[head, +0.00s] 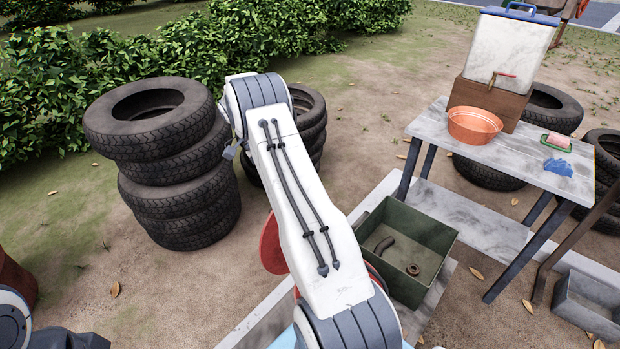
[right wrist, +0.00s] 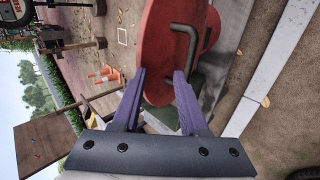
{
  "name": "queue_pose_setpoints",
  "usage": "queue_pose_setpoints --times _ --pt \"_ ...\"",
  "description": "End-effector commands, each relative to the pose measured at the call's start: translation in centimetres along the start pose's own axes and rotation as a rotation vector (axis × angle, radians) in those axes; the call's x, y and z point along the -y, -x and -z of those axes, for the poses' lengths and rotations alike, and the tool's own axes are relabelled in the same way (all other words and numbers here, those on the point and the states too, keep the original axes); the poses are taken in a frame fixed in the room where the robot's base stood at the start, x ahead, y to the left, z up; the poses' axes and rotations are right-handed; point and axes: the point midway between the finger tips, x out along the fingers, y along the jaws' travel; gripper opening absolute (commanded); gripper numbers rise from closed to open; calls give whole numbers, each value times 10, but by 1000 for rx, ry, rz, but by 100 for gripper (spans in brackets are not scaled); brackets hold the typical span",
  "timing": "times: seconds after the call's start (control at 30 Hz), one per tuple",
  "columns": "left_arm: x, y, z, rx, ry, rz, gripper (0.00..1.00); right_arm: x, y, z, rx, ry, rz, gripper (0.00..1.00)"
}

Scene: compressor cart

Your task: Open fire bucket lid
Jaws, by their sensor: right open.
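A red round piece, apparently the fire bucket's lid (head: 271,246), shows left of my right arm in the head view; the arm hides most of it. In the right wrist view the red lid (right wrist: 158,60) is large, with a bent grey handle (right wrist: 188,38) on it and more red beside it. The bucket body cannot be made out clearly. My right gripper (right wrist: 160,76) has its two purple fingers apart, with the lid's rounded edge between or just beyond the tips; I cannot tell whether they touch. My left gripper is not in view.
A stack of tires (head: 165,165) stands left of my right arm. A green box (head: 438,235) with a hose piece and ring is to the right. A table (head: 465,155) holds an orange basin (head: 474,124) and a water container (head: 510,45). Bare ground lies at left.

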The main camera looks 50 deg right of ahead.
Motion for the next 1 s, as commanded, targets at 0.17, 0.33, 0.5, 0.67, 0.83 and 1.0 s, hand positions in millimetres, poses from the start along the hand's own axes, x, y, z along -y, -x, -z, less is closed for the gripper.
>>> queue_pose_setpoints --times 0.17,0.33,0.5,0.67,0.83,1.0 --pt "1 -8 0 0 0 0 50 -40 -8 17 1 -3 2 44" --pt "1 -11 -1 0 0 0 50 -69 -12 29 0 -3 3 44" --pt "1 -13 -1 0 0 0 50 -83 -14 35 -1 0 1 44" --pt "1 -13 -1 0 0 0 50 -87 -15 36 -1 0 0 44" --pt "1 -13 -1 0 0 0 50 -87 -15 36 -1 0 1 44" --pt "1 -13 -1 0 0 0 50 -86 -14 36 -1 0 1 44"
